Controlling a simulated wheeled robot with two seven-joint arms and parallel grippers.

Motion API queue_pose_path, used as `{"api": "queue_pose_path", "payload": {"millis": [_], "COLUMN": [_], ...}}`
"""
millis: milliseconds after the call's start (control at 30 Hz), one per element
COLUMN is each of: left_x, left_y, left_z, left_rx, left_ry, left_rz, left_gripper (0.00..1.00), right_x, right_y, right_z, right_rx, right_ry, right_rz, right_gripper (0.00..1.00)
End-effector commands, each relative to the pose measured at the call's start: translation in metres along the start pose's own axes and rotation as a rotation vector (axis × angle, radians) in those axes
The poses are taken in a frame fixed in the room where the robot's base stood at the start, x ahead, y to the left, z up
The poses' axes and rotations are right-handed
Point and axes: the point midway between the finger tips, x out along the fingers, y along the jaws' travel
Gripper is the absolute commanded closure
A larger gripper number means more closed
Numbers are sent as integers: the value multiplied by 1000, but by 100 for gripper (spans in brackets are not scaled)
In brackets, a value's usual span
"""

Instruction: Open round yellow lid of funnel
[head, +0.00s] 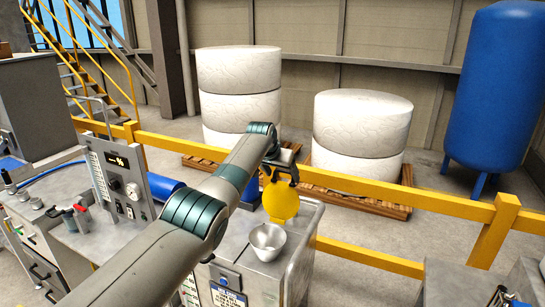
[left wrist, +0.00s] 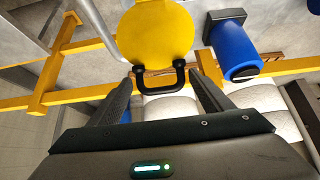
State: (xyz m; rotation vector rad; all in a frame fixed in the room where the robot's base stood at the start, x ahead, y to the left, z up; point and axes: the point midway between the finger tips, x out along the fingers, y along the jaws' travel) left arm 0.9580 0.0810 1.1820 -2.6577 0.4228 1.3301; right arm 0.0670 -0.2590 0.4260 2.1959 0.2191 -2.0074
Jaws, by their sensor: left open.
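The round yellow lid (head: 280,203) stands upright at the back of the metal funnel (head: 267,238), and the funnel's mouth is uncovered. In the left wrist view the lid (left wrist: 155,35) shows face-on, with a black handle (left wrist: 160,80) at its edge. My left gripper (head: 283,173) is at the top of the lid. In the left wrist view its two fingers (left wrist: 163,90) are spread on either side of the handle, with gaps between. My right gripper does not show.
The funnel sits on a grey metal cabinet (head: 300,240). A yellow railing (head: 400,190) runs behind it. A control panel (head: 118,182) stands left, beside my arm. White bales (head: 361,130) on pallets and a blue tank (head: 495,90) stand beyond the railing.

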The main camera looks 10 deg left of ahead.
Motion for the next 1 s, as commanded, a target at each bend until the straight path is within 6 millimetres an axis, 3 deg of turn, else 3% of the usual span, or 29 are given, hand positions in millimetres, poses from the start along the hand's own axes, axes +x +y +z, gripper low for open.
{"api": "queue_pose_path", "payload": {"millis": [500, 767, 1000], "left_x": [-28, -60, -103], "left_y": [-1, 0, 0], "left_z": [1, 2, 1], "left_rx": [1, 1, 2], "left_ry": [4, 6, 9], "left_rz": [-2, -2, -2], "left_gripper": [27, 27, 27], "right_x": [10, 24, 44], "right_y": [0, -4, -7], "right_z": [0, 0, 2], "right_rx": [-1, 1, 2], "right_ry": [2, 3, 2], "right_rz": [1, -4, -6], "right_gripper": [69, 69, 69]}}
